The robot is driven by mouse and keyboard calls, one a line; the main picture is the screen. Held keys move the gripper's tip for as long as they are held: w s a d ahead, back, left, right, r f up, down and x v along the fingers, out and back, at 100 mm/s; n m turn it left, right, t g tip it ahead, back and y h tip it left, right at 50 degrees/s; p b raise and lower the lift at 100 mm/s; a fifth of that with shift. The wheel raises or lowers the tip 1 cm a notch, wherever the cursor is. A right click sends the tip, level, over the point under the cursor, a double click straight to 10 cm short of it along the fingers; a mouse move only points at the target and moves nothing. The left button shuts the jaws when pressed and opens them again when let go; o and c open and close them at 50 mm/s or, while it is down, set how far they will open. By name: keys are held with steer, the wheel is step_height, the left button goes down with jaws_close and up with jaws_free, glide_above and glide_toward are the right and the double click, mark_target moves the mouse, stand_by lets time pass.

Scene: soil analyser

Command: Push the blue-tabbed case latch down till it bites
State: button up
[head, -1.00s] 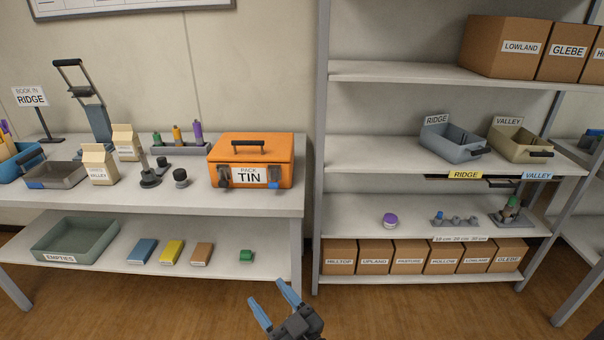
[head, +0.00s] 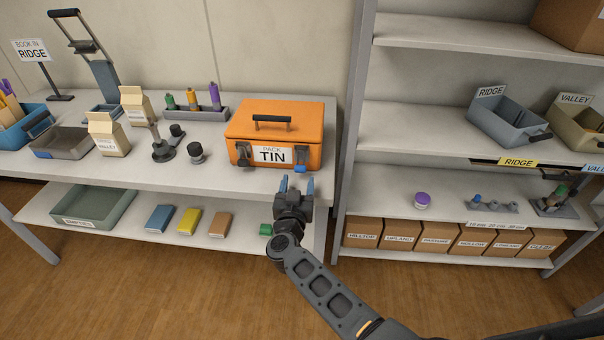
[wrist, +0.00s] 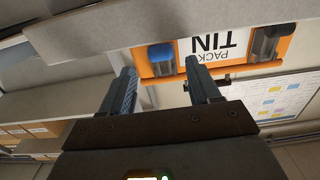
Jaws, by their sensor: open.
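The orange case (head: 284,127) labelled TIN stands on the bench with its lid down and a dark handle on top. The blue-tabbed latch (head: 302,155) is at the right of its front face. A plain dark latch (head: 244,154) is at the left. My gripper (head: 297,183) is open and empty, just in front of and below the blue-tabbed latch, apart from it. In the wrist view the picture is upside down; the blue tab (wrist: 161,53) shows beyond the open fingers (wrist: 165,88). Whether the latch is engaged cannot be told.
The bench front edge (head: 200,187) lies close by my gripper. Cartons, a dark stand (head: 162,147) and a grey tray (head: 62,142) are to the left. Shelves with a post (head: 352,120) stand to the right. A green piece (head: 266,229) lies on the lower shelf.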

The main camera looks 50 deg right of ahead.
mark_target(300, 172)
steer(key=shift+b+x, duration=0.3)
steer(key=shift+x, duration=1.65)
steer(key=shift+c, duration=0.3)
steer(key=c, duration=1)
steer(key=shift+d+f+b, duration=0.1)
steer(key=shift+f+b, duration=0.3)
steer(key=shift+b, duration=0.8)
steer(key=shift+w+d+t+h+b, duration=0.15)
steer(key=shift+t+h+b, duration=0.3)
steer(key=shift+b, duration=0.3)
steer(key=shift+r, duration=0.1)
steer(key=o, duration=1.1)
steer(key=shift+c, duration=0.2)
